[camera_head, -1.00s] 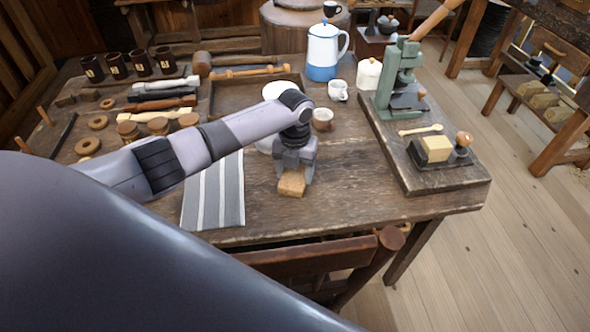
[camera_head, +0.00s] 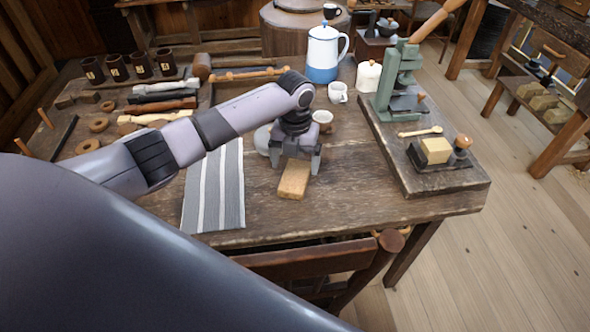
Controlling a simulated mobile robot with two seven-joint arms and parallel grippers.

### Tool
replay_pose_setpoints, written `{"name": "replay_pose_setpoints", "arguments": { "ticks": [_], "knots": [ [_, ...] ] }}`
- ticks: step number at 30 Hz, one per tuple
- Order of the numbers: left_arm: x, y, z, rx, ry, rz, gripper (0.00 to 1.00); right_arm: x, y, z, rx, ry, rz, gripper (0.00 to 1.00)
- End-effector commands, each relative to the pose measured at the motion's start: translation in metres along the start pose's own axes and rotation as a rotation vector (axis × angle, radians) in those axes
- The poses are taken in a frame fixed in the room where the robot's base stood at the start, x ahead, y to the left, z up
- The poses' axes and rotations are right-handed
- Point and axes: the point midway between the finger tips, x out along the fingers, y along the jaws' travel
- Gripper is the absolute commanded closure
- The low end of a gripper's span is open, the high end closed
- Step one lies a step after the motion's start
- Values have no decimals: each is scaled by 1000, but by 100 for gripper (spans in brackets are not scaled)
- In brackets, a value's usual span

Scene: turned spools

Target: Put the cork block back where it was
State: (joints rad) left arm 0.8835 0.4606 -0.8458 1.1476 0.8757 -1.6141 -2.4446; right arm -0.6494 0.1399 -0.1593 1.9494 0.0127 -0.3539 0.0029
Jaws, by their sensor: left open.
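The cork block (camera_head: 294,180) is a tan rectangular block lying on the wooden table, right of the striped cloth and near the front edge. My left gripper (camera_head: 297,169) is open above its far end, with one finger on each side of the block. I cannot tell whether the fingers touch it. My right gripper is not in view.
A grey striped cloth (camera_head: 214,190) lies left of the block. A raised board (camera_head: 445,182) at the right carries a green press (camera_head: 398,85) and a dark tray with a pale block (camera_head: 436,150). A small cup (camera_head: 322,117) stands behind the gripper. Table right of the block is bare.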

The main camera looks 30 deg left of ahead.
Motion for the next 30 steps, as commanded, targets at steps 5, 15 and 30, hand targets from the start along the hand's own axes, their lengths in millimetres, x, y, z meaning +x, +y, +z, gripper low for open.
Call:
{"name": "replay_pose_setpoints", "arguments": {
  "ticks": [5, 15, 30],
  "knots": [
    [-41, 0, 1, 1, -4, -1, 10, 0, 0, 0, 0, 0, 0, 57],
    [-76, 0, 0, 0, 0, 1, 10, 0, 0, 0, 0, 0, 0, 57],
    [-77, 0, 0, 0, 0, 1, 10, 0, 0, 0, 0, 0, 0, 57]
  ]
}}
